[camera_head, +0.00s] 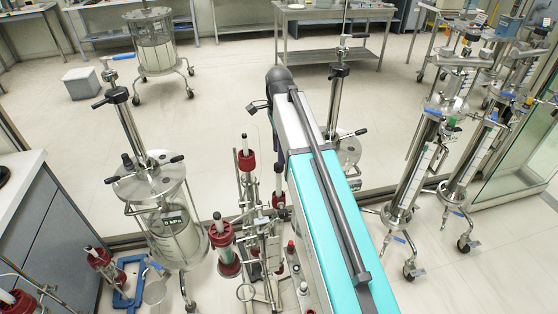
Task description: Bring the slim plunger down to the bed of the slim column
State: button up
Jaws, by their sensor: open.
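Several columns are in view, and I cannot tell for sure which is the slim one. Two tall, narrow steel columns on wheels, a nearer one (415,170) and a farther one (472,160), stand at the right. Thin columns with red end fittings are clamped on a central stand; one (246,160) has a white plunger rod (244,143) rising from its top. A thicker red-capped column (225,245) stands lower left of it. The bed levels are too small to read. My teal arm crosses the middle and covers part of the stand. My gripper is not in view.
A wide glass column (178,225) on a wheeled frame stands left of the stand, beside a grey cabinet (45,225). Another wheeled vessel (155,50) is at the back left. A column (345,150) is partly behind my arm. The floor (215,90) at centre left is clear.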

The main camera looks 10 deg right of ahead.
jog(key=shift+f+p, duration=0.65)
jog(key=shift+f, duration=2)
jog(key=shift+c, duration=0.6)
grip_shut()
